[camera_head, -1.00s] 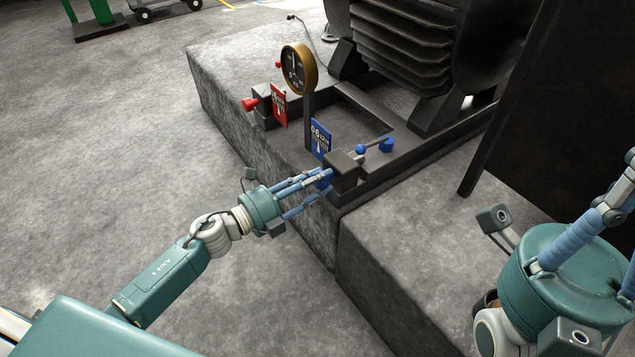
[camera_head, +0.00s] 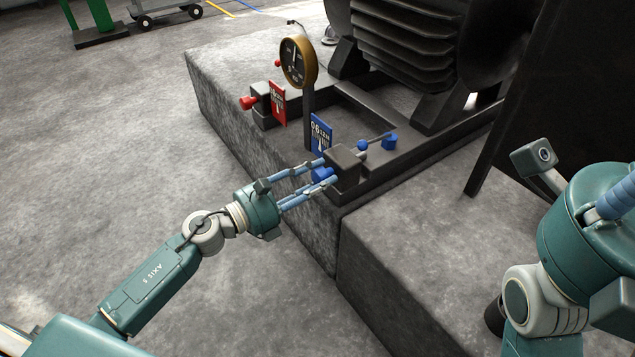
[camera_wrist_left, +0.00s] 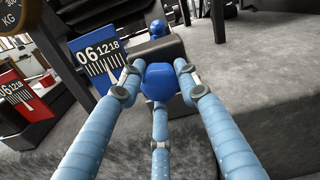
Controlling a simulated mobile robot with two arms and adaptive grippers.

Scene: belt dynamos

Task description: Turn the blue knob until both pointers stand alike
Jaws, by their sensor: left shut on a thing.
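The blue knob (camera_head: 322,174) sits on the near face of a dark block. It shows large between the fingers in the left wrist view (camera_wrist_left: 160,82). My left gripper (camera_head: 325,172) is shut on it. The blue plate (camera_head: 319,133) with a scale and white pointer stands just behind the knob. The red plate (camera_head: 278,103) with its own white pointer stands farther left, and shows at the left wrist view's left edge (camera_wrist_left: 18,97). The pointers are too small to compare exactly. My right gripper is cut off at the right edge; its fingertips are out of view.
A round brass-rimmed gauge (camera_head: 298,62) stands on a post between the plates. A red knob (camera_head: 248,103) sits left of the red plate. A thin rod with a blue ball (camera_head: 362,145) lies behind the block. A large dark ribbed machine (camera_head: 405,45) stands behind.

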